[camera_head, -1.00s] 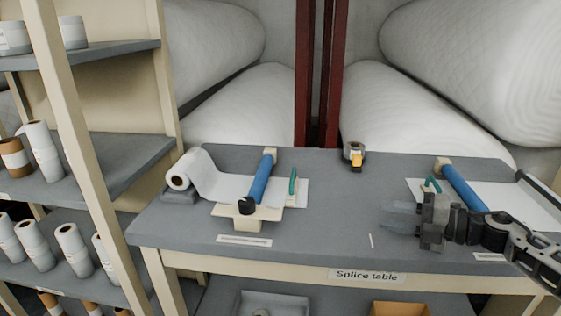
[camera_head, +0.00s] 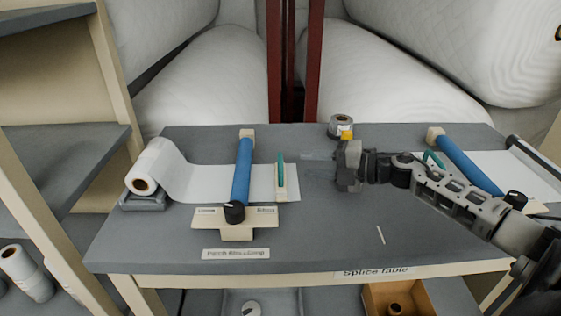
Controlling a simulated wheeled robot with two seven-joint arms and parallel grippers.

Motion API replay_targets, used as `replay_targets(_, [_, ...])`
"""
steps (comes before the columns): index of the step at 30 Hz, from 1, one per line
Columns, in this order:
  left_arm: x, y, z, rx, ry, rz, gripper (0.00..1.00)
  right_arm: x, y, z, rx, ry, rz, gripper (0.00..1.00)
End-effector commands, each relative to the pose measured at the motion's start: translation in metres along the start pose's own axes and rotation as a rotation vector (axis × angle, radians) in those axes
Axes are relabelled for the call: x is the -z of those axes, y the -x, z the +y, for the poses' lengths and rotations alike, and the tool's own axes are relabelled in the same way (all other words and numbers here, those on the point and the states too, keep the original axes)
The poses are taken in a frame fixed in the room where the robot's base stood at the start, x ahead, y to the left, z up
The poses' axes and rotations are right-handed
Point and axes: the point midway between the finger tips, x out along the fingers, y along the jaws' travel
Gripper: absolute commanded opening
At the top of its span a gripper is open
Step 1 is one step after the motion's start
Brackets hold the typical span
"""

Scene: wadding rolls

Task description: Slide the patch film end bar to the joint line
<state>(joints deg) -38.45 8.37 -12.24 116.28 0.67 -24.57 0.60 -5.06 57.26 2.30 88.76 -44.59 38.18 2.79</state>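The patch film (camera_head: 205,179) runs from a white roll (camera_head: 146,183) at the left, under a blue clamp roller (camera_head: 242,172). Its end bar (camera_head: 282,194), pale with a green handle (camera_head: 281,172), lies across the film's right end. A short white line (camera_head: 380,235), which looks like the joint line, is marked on the table to the right, nearer the front edge. My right gripper (camera_head: 318,170) is just right of the end bar, fingers pointing left at it, apart and empty. It does not appear to touch the bar. My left gripper is out of view.
A tape dispenser (camera_head: 341,127) stands behind my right gripper. A second blue roller (camera_head: 468,163) over white film lies at the right, partly behind my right arm. The front middle of the splice table (camera_head: 310,235) is clear. Shelves (camera_head: 70,165) stand at the left.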

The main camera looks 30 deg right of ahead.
Motion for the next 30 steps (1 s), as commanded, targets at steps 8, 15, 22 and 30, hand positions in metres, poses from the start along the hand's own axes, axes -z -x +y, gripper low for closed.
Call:
replay_targets(8, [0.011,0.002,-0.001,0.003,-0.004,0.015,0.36,-0.001,-0.050,0.003,-0.005,-0.001,-0.001,0.34])
replay_targets(15, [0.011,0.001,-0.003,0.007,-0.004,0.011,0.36,-0.001,-0.078,0.001,-0.002,-0.002,-0.002,0.34])
replay_targets(22, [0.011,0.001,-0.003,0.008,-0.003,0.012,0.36,0.000,-0.083,0.000,0.000,0.000,-0.001,0.34])
replay_targets(30, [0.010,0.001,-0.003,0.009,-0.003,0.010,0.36,0.000,-0.083,0.000,0.000,0.000,-0.001,0.00])
